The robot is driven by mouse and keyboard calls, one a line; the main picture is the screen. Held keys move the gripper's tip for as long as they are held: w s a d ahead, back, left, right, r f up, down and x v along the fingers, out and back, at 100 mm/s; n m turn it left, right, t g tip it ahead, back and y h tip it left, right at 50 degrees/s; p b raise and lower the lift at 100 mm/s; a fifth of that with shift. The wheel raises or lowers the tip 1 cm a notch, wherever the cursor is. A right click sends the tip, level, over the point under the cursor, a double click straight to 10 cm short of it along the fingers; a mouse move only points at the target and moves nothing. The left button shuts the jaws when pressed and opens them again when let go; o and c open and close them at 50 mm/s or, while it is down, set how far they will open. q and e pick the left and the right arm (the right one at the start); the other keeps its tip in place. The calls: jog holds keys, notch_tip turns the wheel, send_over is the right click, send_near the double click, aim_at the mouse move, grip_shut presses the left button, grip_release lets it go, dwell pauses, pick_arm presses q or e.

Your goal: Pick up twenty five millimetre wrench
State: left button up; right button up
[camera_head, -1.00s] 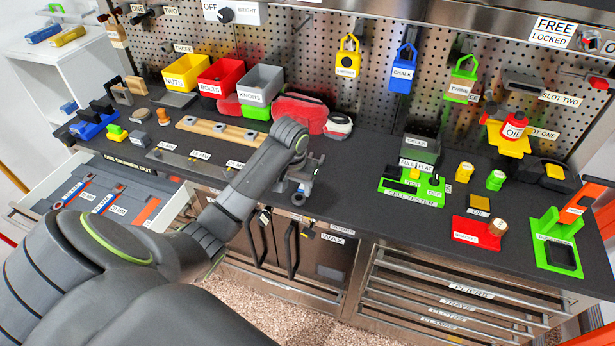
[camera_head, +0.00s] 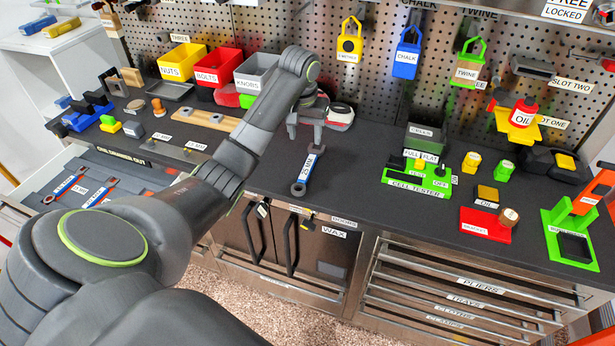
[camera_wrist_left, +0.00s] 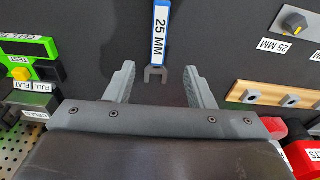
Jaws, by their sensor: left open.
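The 25 mm wrench (camera_head: 309,166) lies on the dark bench top, with a blue handle and a white "25 MM" label. Its ring end points to the bench's front edge. My left gripper (camera_head: 305,132) is open and empty, at the wrench's far end. In the left wrist view the wrench (camera_wrist_left: 161,40) comes in from the top edge. Its forked end sits between the two open fingertips of the gripper (camera_wrist_left: 158,70), with gaps on both sides. I cannot tell the gripper's height above the bench. My right gripper is not in view.
The green cell tester (camera_head: 415,180) stands right of the wrench. A wooden rail (camera_head: 205,118) with pegs is to the left. Yellow, red and grey bins (camera_head: 256,72) stand behind. An open drawer (camera_head: 95,190) holds two wrenches. The bench around the wrench is clear.

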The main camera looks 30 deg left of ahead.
pick_arm(q)
jog(key=p, duration=0.1)
send_over(308, 166)
jog(key=s, duration=0.1)
notch_tip(308, 166, down, 7)
jog(key=shift+s+r, duration=0.1)
jog(key=shift+r, duration=0.1)
jog(key=shift+d+f+p, duration=0.1)
jog(key=shift+f+p, duration=0.35)
jog(key=shift+f, duration=0.1)
jog(key=f, duration=0.1)
jog(key=f+p, duration=0.1)
jog(key=f, duration=0.1)
jog(key=shift+w+f, duration=0.1)
jog(key=shift+w, duration=0.3)
jog(key=shift+w+f, duration=0.1)
jog(key=shift+f, duration=0.4)
grip_shut()
